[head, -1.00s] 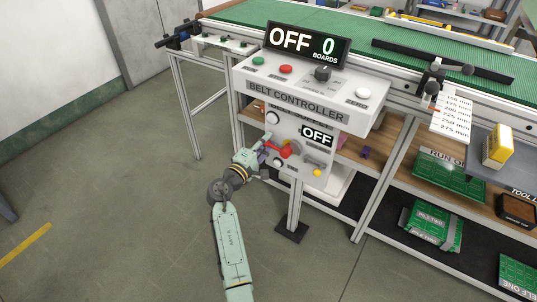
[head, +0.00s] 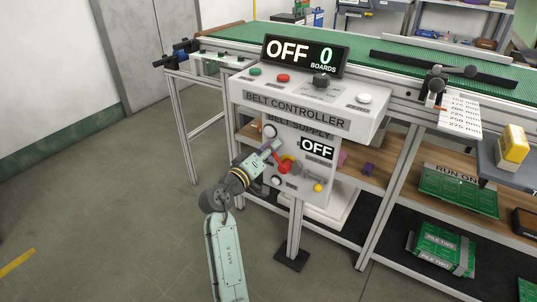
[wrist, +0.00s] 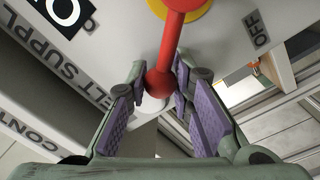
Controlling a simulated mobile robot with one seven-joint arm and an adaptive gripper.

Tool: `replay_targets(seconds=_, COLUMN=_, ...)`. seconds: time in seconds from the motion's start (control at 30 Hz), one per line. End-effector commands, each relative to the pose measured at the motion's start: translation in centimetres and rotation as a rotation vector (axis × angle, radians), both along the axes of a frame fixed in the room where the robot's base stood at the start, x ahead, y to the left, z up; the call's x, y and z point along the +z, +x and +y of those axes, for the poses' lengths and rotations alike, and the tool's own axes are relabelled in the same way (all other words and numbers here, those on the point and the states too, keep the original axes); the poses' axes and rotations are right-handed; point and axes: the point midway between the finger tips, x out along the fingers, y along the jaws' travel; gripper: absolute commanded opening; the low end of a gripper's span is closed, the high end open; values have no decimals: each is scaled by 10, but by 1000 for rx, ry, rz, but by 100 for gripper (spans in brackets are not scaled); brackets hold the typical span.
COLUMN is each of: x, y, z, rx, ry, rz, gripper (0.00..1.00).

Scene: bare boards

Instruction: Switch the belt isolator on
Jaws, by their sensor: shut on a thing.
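The belt isolator is a red lever (head: 286,165) on the white belt supply panel (head: 310,190), under the belt controller box. The panel's small display (head: 317,148) reads OFF. In the wrist view the red lever (wrist: 172,45) runs from a yellow disc (wrist: 200,8) to a round red knob. An OFF label (wrist: 257,28) is on the panel to its right. My gripper (head: 272,148) reaches the panel from the lower left. In the wrist view my gripper (wrist: 160,78) has its purple-padded fingers on either side of the knob, shut on it.
The belt controller box (head: 300,108) juts out above, with buttons and a dial. Its large display (head: 305,55) reads OFF and 0 boards. Shelves with green boards (head: 458,190) stand right; open floor lies left.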

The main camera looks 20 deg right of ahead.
Motion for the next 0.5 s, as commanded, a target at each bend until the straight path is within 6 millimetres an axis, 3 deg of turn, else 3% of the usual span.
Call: replay_targets(seconds=0.5, x=1, y=-2, z=-1, rx=1, ry=27, rz=-32, gripper=0)
